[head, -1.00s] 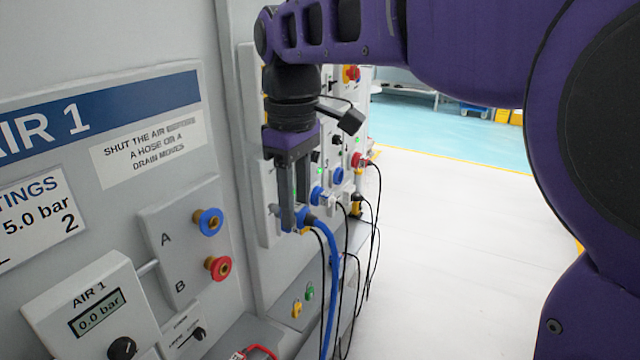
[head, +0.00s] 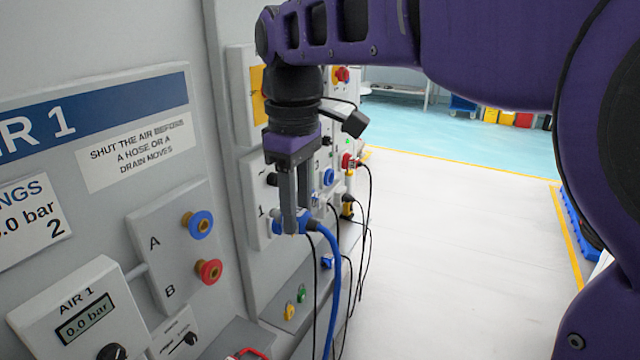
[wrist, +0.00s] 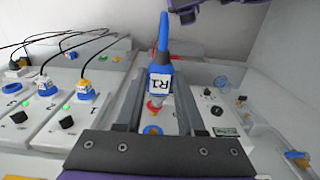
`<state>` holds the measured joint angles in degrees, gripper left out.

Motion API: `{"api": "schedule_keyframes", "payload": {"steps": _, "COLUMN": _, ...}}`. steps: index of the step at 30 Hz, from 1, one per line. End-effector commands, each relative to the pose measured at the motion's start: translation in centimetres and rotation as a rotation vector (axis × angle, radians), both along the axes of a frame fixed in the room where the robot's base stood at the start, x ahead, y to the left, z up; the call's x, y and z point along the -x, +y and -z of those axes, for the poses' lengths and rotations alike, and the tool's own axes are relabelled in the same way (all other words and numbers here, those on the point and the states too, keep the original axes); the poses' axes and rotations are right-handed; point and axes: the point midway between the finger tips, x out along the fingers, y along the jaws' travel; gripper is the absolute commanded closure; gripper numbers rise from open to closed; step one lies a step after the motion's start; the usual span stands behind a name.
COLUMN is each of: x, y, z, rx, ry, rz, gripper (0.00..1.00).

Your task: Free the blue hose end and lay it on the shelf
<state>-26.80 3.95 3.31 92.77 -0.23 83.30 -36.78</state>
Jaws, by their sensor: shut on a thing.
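My gripper (head: 291,228) points down in front of the station's grey panel, shut on the blue hose end (head: 312,223). The blue hose (head: 335,280) hangs from it in a curve to the right and down. A blue ring shows just beyond the tip. I cannot tell whether the tip touches a port. A grey ledge (head: 275,312) with a green and a yellow plug runs below the panel; I cannot tell whether it is the shelf.
The AIR 1 gauge (head: 85,318) reads 0.0 bar. Several black cables (head: 362,235) hang right of the hose. Open white floor (head: 450,230) lies to the right.

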Motion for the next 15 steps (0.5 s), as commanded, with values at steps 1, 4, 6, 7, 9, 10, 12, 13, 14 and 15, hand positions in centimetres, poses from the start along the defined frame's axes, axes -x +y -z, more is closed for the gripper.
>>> {"api": "schedule_keyframes", "payload": {"steps": 1, "x": 0.05, "y": -0.11, "z": 0.00, "rx": 0.000, "ry": 0.000, "rz": 0.001, "gripper": 1.00}}
{"api": "schedule_keyframes", "payload": {"steps": 4, "x": 0.10, "y": -0.24, "z": 0.00, "rx": 0.000, "ry": 0.000, "rz": 0.001, "gripper": 1.00}}
{"api": "schedule_keyframes", "payload": {"steps": 6, "x": 0.11, "y": -0.27, "z": -0.01, "rx": 0.000, "ry": 0.000, "rz": 0.000, "gripper": 1.00}}
{"api": "schedule_keyframes", "payload": {"steps": 7, "x": 0.11, "y": -0.27, "z": -0.01, "rx": 0.000, "ry": 0.000, "rz": 0.000, "gripper": 1.00}}
{"api": "schedule_keyframes", "payload": {"steps": 9, "x": 0.11, "y": -0.27, "z": -0.01, "rx": 0.000, "ry": 0.000, "rz": 0.000, "gripper": 1.00}}
{"api": "schedule_keyframes", "payload": {"steps": 10, "x": 0.12, "y": -0.26, "z": -0.02, "rx": 0.000, "ry": 0.000, "rz": 0.000, "gripper": 1.00}}
{"api": "schedule_keyframes", "payload": {"steps": 12, "x": 0.12, "y": -0.26, "z": -0.02, "rx": 0.000, "ry": 0.000, "rz": 0.000, "gripper": 1.00}}
{"api": "schedule_keyframes", "payload": {"steps": 13, "x": 0.12, "y": -0.28, "z": -0.02, "rx": -0.001, "ry": 0.000, "rz": 0.000, "gripper": 1.00}}
{"api": "schedule_keyframes", "payload": {"steps": 14, "x": 0.14, "y": -0.32, "z": -0.01, "rx": -0.001, "ry": 0.000, "rz": 0.000, "gripper": 1.00}}
{"api": "schedule_keyframes", "payload": {"steps": 15, "x": 0.18, "y": -0.43, "z": 0.00, "rx": -0.001, "ry": -0.001, "rz": 0.001, "gripper": 1.00}}
